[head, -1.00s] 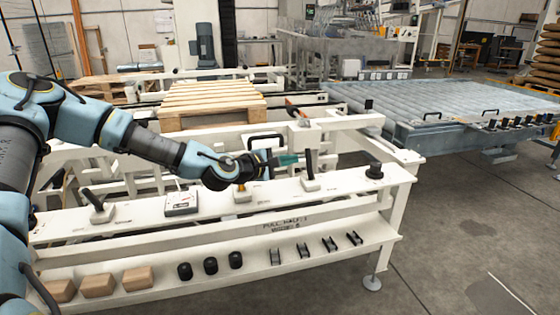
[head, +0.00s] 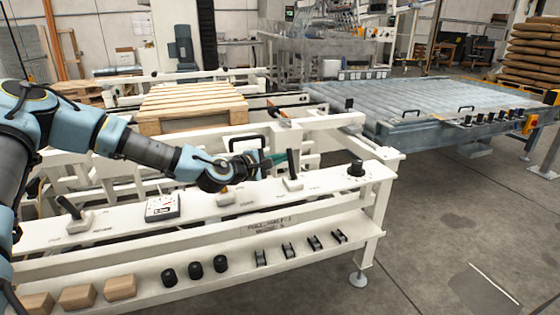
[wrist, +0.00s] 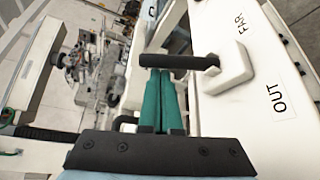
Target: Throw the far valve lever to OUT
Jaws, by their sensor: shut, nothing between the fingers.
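The far valve lever (head: 291,164) is a black handle on a white base, standing near upright at the right part of the white bench top. In the wrist view its black handle (wrist: 180,62) lies across the fingertips, with its white base (wrist: 232,66) between the printed words FAR and OUT. My gripper (head: 284,158) has green fingers that are shut and empty. They are just left of the handle in the head view. In the wrist view the fingers (wrist: 162,78) end at the handle; I cannot tell whether they touch it.
A black knob (head: 356,168) stands right of the far lever. The lower shelf (head: 222,275) holds wooden blocks, black caps and clips. A wooden pallet (head: 190,103) lies behind.

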